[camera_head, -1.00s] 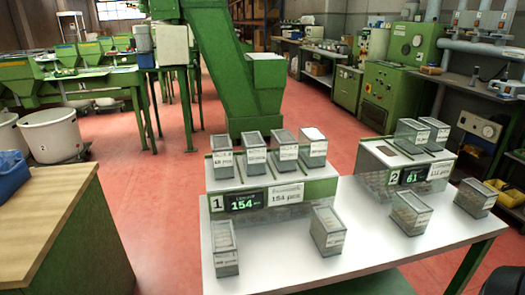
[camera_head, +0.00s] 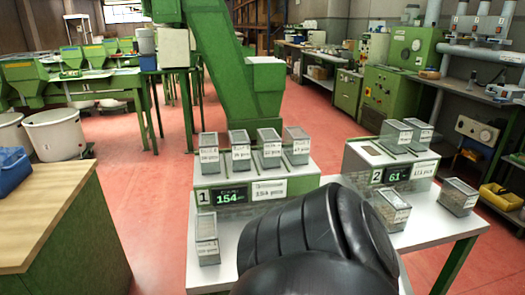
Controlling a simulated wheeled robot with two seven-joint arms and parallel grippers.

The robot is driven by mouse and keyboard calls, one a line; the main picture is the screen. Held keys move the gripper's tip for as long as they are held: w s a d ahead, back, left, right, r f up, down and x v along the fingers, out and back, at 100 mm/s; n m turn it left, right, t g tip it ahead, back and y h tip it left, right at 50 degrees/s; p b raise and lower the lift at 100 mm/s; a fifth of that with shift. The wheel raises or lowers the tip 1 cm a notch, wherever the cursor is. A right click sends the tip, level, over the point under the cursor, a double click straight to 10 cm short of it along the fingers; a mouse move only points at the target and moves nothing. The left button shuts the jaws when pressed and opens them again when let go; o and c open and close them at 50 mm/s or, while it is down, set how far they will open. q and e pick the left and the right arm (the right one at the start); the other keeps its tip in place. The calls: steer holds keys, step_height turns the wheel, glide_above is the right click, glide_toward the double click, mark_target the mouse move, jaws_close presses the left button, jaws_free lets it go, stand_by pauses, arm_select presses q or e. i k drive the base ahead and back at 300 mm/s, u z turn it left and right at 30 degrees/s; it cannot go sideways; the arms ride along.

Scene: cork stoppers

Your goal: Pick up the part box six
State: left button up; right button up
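Several small grey part boxes with white labels stand on a white table (camera_head: 425,232). The labels are too small to read, so I cannot tell which is part box six. Stand 1 (camera_head: 300,186) carries a row of boxes, among them the leftmost (camera_head: 208,156) and the rightmost (camera_head: 297,146). Stand 2 (camera_head: 352,166) carries two boxes, one of them at left (camera_head: 396,136). On the tabletop are a box at front left (camera_head: 207,240), one before stand 2 (camera_head: 392,209) and one at right (camera_head: 458,198). Neither gripper shows.
A black rounded link of my arm covers the table's front middle. A wooden-topped green cabinet (camera_head: 52,204) stands at left with a blue bin (camera_head: 12,168). Green machines stand behind. The red floor (camera_head: 150,200) between cabinet and table is clear.

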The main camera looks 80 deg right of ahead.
mark_target(269, 143)
steer(key=k, duration=0.6)
steer(key=z, duration=1)
